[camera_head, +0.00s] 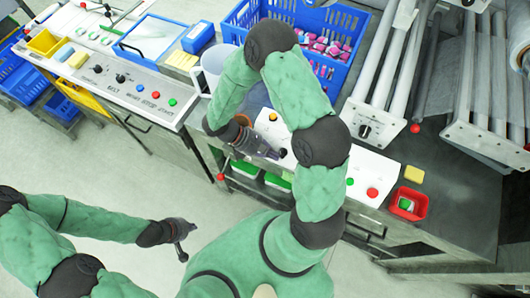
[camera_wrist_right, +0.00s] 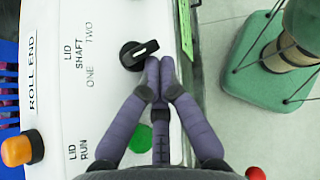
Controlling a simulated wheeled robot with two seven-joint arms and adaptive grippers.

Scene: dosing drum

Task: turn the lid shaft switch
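The lid shaft switch (camera_wrist_right: 138,54) is a black rotary knob on a white panel (camera_wrist_right: 60,100), beside the printed words LID SHAFT, ONE and TWO. In the head view my right gripper (camera_head: 272,152) is low over the panel. My left gripper (camera_head: 182,248) hangs over the floor, apart from everything; its fingers are too small to read.
A green button (camera_wrist_right: 142,139) and an orange button (camera_wrist_right: 17,151) sit on the same panel. A red ball (camera_wrist_right: 256,174) shows near the panel's front. A white jug (camera_head: 212,65) and a blue crate (camera_head: 335,50) stand behind my right arm. The floor in front is clear.

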